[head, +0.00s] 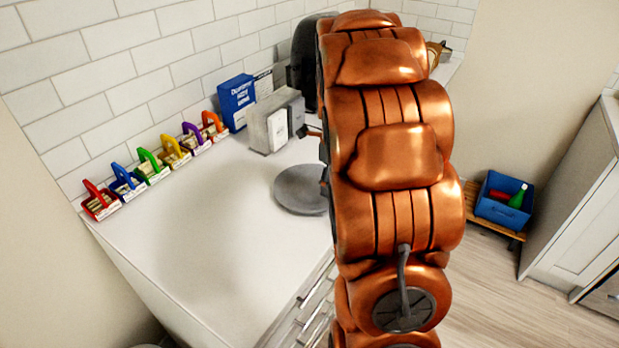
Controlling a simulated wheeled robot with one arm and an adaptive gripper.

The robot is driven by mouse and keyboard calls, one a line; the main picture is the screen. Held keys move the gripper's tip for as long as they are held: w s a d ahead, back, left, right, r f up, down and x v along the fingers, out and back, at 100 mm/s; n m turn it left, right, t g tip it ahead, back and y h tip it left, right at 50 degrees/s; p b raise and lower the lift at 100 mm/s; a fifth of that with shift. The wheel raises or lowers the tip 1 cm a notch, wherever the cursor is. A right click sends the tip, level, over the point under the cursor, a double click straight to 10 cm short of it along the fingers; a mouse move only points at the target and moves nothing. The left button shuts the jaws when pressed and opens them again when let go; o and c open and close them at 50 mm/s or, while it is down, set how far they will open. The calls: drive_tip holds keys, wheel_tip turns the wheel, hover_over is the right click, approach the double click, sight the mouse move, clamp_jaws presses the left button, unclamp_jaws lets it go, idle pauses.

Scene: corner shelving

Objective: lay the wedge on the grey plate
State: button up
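The grey plate (297,190) is a round, flat disc on the white counter, left of my copper arm. Its right side is hidden behind the arm, and its visible top looks bare. I cannot make out a wedge; it may be hidden behind the arm. Small dark parts show at the arm's left edge, above and beside the plate. They may belong to my gripper, but the arm hides most of that area. I cannot see the fingertips or whether they hold anything.
Small coloured caddies (153,167) line the wall on the white counter (215,225). A blue box (237,102) and a grey appliance (268,122) stand behind the plate. The counter's front left is clear. A blue bin (497,210) sits on a low wooden stand at right.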

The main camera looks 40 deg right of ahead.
drive_tip(key=p, duration=0.2)
hover_over(310, 190)
drive_tip(key=shift+f, duration=0.3)
wheel_tip(310, 190, down, 3)
drive_tip(key=shift+r+p, duration=0.2)
drive_tip(key=shift+p, duration=0.65)
drive_tip(key=shift+f, duration=0.5)
drive_tip(key=shift+f, duration=0.2)
drive_tip(key=o, duration=0.9)
drive_tip(key=shift+r, duration=0.1)
